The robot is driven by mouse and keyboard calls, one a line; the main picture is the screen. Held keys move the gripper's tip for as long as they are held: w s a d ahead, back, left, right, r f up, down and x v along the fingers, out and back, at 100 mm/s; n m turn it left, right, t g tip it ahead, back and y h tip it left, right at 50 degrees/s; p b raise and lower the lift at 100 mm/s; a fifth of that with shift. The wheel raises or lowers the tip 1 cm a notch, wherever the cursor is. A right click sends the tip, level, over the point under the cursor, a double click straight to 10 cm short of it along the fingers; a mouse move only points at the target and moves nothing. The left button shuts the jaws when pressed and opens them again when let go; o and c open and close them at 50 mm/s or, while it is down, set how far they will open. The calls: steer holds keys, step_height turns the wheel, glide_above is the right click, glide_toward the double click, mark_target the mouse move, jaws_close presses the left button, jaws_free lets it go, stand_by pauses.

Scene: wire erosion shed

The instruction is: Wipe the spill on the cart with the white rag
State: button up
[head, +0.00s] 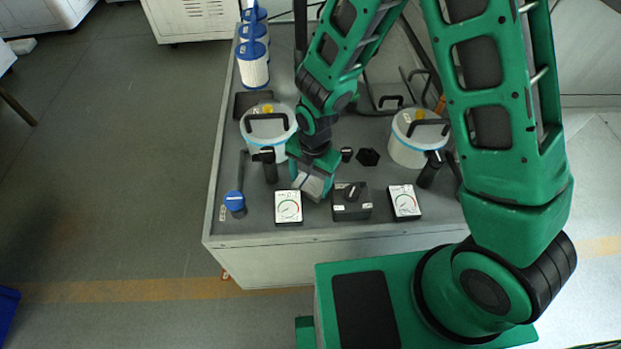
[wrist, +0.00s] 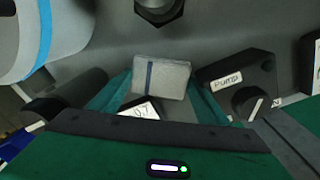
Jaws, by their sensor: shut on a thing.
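My gripper (head: 316,176) is low over the front middle of the grey cart (head: 300,226). It is shut on the white rag (head: 309,184), a pale folded pad. In the wrist view the rag (wrist: 162,77) shows a dark stripe and sits between the green fingers of my gripper (wrist: 158,95). I cannot tell whether the rag touches the cart top. I cannot make out a spill in either view; the gripper and rag hide part of the surface.
A white gauge (head: 288,206) and a black switch box (head: 351,201) stand close in front of the gripper, with another gauge (head: 404,201) at right. White lidded canisters stand left (head: 268,135) and right (head: 408,145). A blue-handled valve (head: 235,201) is at the left edge.

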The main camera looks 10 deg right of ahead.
mark_target(309, 178)
steer(key=shift+w, duration=0.85)
steer(key=shift+w+r, duration=0.15)
steer(key=shift+r, duration=2.95)
steer(key=shift+r, duration=1.5)
